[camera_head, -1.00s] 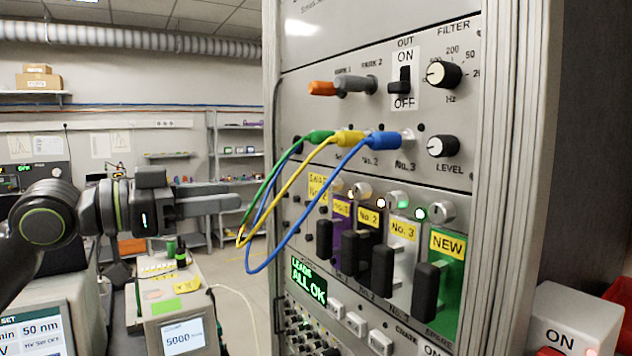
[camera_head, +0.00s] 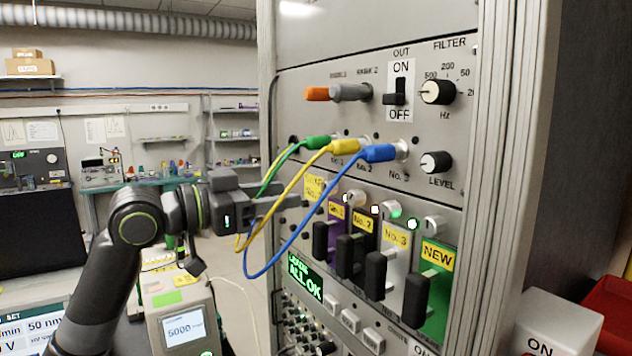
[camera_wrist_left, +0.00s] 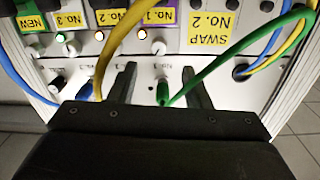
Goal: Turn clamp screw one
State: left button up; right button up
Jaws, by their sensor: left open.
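The module rack shows several round silver clamp screws in a row above the module labels. The one over the purple No. 1 module (camera_head: 335,240) shows clearly in the left wrist view as clamp screw one (camera_wrist_left: 159,47), with a lit lamp beside it. My left gripper (camera_head: 275,203) is at the left part of the rack face, beside the hanging cables. In the wrist view its two fingers (camera_wrist_left: 156,72) are apart with nothing gripped. The green plug (camera_wrist_left: 163,92) appears between them, and the screw lies beyond the fingertips. My right gripper is not in view.
Green, yellow and blue cables (camera_head: 293,228) loop in front of the rack close to my left gripper. Black module handles (camera_head: 376,275) stick out below the screws. A screen (camera_head: 307,280) reads ALL OK. Benches and instruments stand at the left.

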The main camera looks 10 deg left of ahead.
aim_at(324, 188)
pick_arm(q)
jog(key=p+x, duration=0.2)
jog(key=x, duration=0.4)
jog(key=shift+d, duration=0.2)
jog(key=shift+w+d+p, duration=0.4)
jog(key=shift+w+d, duration=0.05)
grip_shut()
jog(key=shift+f, duration=0.1)
